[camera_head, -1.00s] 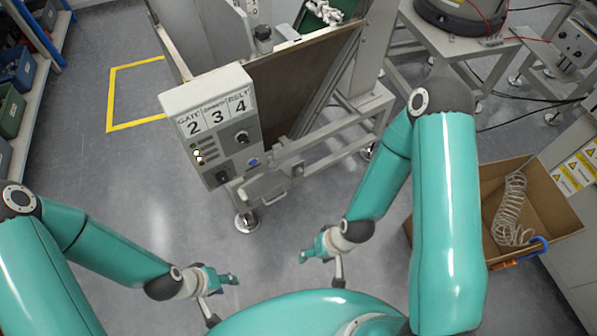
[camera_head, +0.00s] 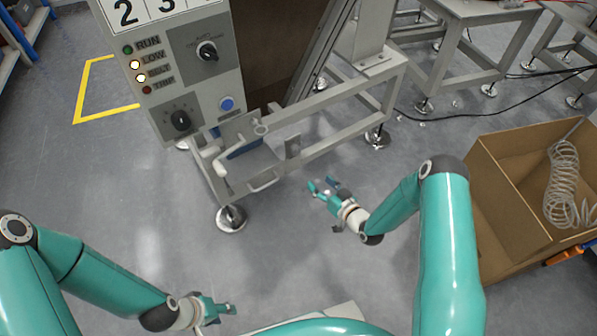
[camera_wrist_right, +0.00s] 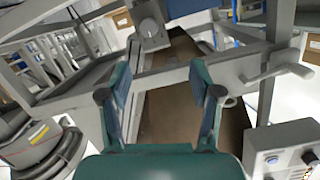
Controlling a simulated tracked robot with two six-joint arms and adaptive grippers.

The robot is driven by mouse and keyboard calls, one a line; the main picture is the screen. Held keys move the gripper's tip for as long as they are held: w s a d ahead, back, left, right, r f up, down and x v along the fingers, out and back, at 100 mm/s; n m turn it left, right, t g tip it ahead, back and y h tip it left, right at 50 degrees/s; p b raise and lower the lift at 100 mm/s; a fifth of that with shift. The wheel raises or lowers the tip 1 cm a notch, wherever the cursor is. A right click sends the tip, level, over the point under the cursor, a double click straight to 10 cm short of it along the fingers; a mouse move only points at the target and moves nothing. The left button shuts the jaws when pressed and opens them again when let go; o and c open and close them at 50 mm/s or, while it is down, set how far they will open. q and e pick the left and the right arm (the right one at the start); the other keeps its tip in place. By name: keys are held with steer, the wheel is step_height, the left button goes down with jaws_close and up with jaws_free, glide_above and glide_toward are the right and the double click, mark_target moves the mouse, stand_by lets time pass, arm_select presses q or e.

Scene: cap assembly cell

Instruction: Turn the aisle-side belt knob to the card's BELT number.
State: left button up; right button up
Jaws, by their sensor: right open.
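The grey control box (camera_head: 190,75) stands left of centre in the head view. Its upper dark knob (camera_head: 207,50) sits at the right. Its lower dark knob (camera_head: 180,120), with scale marks around it, sits lower left. I cannot read which knob is labelled belt. The number card (camera_head: 165,8) is cut by the top edge; 2 and 3 show, the third number does not. My right gripper (camera_head: 322,187) is open and empty, right of and below the box, apart from it; its spread fingers show in the right wrist view (camera_wrist_right: 162,95). My left gripper (camera_head: 222,308) is low, with its opening unclear.
Two lamps glow yellow beside the LOW and BELT labels. A blue button (camera_head: 227,103) is right of the lower knob. A grey frame with a bracket (camera_head: 250,165) juts out below the box. A cardboard box (camera_head: 510,190) with a coiled hose stands right. The floor in front is clear.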

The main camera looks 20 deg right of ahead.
step_height(320, 180, down, 4)
steer(key=d+t+b, duration=0.2)
steer(key=b, duration=0.8)
glide_toward(297, 152)
steer(key=shift+n+y, duration=0.3)
steer(key=shift+n, duration=0.1)
steer(key=x, duration=0.8)
steer(key=shift+d+f, duration=0.15)
steer(key=shift+f, duration=0.2)
steer(key=shift+w+r, duration=0.15)
steer(key=shift+w, duration=0.5)
arm_select(q)
step_height(297, 152, down, 12)
arm_select(e)
steer(key=c, duration=1.1)
arm_select(q)
steer(key=shift+f, duration=0.1)
arm_select(e)
steer(key=shift+c, duration=0.2)
